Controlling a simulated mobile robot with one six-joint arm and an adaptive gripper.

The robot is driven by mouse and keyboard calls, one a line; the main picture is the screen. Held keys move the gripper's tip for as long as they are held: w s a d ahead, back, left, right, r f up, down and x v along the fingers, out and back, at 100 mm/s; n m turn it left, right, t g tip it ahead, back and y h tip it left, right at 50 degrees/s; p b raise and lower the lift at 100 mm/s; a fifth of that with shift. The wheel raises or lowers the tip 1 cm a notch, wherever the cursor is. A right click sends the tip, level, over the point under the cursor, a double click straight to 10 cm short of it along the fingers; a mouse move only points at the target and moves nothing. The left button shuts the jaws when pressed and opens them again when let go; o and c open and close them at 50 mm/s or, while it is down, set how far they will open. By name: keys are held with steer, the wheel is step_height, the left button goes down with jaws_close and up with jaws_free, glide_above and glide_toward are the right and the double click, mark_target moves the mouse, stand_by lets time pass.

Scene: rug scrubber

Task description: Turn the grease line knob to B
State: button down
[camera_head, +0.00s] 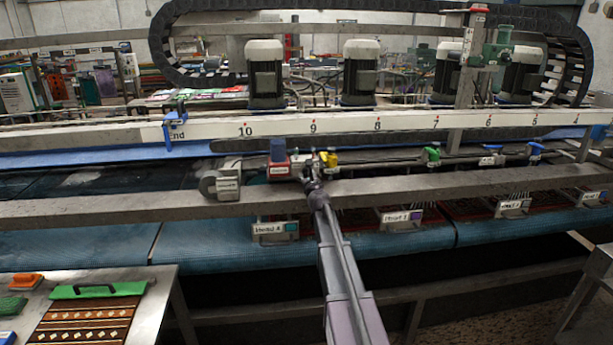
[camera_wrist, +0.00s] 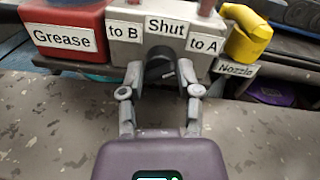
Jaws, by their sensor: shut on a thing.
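The grease line valve is a grey block (camera_wrist: 127,50) on the rail, with labels "to B" at its left, "Shut" in the middle and "to A" at its right. My gripper (camera_wrist: 160,84) is shut on this knob, one finger on each side. In the head view my gripper (camera_head: 311,183) reaches up to the valve from below. I cannot tell which label the knob points to.
A red "Grease" unit (camera_wrist: 65,37) stands left of the valve, and a yellow nozzle (camera_wrist: 246,38) right of it. A long grey beam (camera_head: 440,187) runs under my gripper. Beyond are a green valve handle (camera_head: 432,154) and a blue one (camera_head: 535,148).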

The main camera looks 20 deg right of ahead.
steer(key=n, duration=0.4)
steer(key=shift+n+p, duration=0.3)
steer(key=shift+n, duration=0.1)
steer(key=n, duration=0.5)
steer(key=shift+w+r+g, duration=0.1)
steer(key=shift+g, duration=0.3)
steer(key=n+h, duration=0.1)
steer(key=n, duration=0.4)
steer(key=shift+p, duration=0.3)
steer(key=shift+n, duration=2.7)
steer(key=shift+h, duration=0.3)
steer(key=shift+c, duration=1.8)
jaws_free()
steer(key=shift+m, duration=0.4)
